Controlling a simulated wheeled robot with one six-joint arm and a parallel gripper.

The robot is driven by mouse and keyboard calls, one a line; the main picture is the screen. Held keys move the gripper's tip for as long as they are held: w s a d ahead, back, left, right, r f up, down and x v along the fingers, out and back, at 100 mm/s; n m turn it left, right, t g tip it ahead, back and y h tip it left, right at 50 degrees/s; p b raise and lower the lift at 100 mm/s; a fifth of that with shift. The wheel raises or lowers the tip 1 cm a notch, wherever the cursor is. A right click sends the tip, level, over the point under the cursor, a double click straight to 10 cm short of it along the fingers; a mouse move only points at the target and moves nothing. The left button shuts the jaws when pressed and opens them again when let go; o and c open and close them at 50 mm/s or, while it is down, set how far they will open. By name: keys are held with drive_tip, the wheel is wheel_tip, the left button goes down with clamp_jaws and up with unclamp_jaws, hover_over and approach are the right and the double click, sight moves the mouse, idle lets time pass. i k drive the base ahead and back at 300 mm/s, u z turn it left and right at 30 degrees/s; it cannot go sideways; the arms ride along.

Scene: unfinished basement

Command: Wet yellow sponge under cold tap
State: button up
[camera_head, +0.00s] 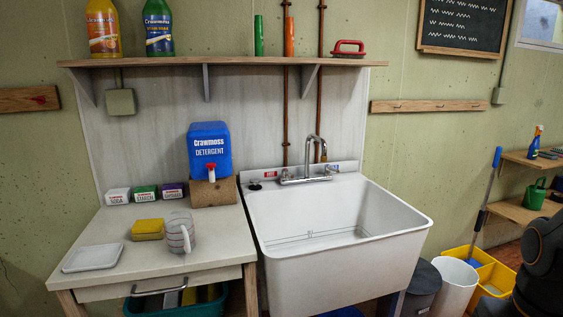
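The yellow sponge (148,229) lies on the counter (215,258) left of the sink, beside a striped mug (180,233). The white utility sink (335,262) has a chrome faucet (314,160) at its back edge. A red label (270,174) is left of the faucet and a blue label (333,168), probably the cold side, is right of it. No water is visibly running. My gripper is not in view; a dark part at the right edge looks like my arm.
A white dish (93,257) sits at the counter's front left. Three small boxes (145,193) and a blue detergent jug (209,150) on a wooden block stand at the back. A shelf (225,61) overhangs. Bins (455,282) and a yellow mop bucket (490,272) stand right of the sink.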

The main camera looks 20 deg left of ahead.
sight(327, 167)
drive_tip(key=u, duration=0.4)
drive_tip(key=i, duration=0.8)
drive_tip(key=u, duration=0.4)
drive_tip(key=k, duration=0.45)
drive_tip(key=z, duration=0.6)
drive_tip(key=i, duration=0.7)
drive_tip(key=u, duration=0.3)
